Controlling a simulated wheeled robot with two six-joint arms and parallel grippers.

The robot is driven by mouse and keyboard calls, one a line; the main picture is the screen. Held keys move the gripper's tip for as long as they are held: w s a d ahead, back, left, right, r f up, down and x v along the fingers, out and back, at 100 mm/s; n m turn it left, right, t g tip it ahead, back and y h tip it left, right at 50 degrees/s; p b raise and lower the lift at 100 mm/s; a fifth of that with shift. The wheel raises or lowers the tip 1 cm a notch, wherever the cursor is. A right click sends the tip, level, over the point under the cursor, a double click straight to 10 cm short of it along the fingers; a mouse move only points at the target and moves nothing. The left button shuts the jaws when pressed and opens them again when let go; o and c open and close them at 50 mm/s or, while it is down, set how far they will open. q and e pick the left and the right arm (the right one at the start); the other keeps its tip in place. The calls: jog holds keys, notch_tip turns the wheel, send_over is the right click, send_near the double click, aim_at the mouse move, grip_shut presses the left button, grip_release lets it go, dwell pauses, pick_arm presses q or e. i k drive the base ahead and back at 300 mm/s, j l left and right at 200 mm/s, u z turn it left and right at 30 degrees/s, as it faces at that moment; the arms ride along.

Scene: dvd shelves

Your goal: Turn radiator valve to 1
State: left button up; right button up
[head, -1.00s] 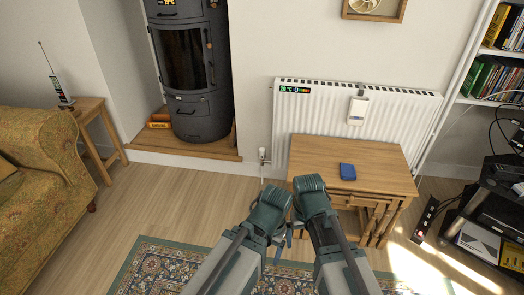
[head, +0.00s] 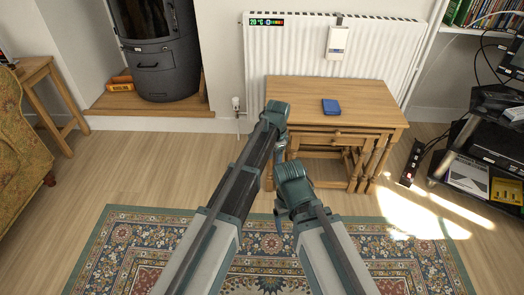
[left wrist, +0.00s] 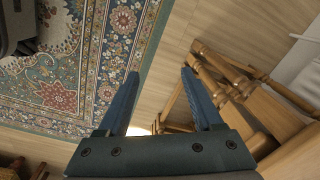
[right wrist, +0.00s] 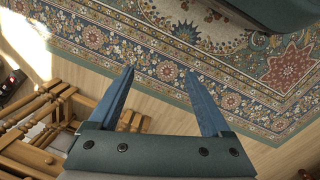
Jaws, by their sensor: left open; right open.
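The white radiator valve (head: 236,104) stands at the lower left corner of the white radiator (head: 300,52), just above the floor. It is small, and its number markings cannot be read. My left gripper (head: 279,143) is open and empty, to the right of and a little below the valve in the head view, apart from it. My right gripper (head: 279,206) is open and empty, lower down in front of the wooden table. Both open jaws show in the left wrist view (left wrist: 160,74) and right wrist view (right wrist: 160,73). The valve is in neither wrist view.
A wooden table (head: 370,104) bearing a blue box (head: 331,106) stands before the radiator, close to my grippers. A dark stove (head: 165,65) sits on a wooden hearth at left. A patterned rug (head: 130,245) covers the floor.

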aim_at(236, 103)
jog(key=i+j, duration=0.9)
jog(key=i, duration=0.35)
jog(key=i+j, duration=0.15)
jog(key=i, duration=0.4)
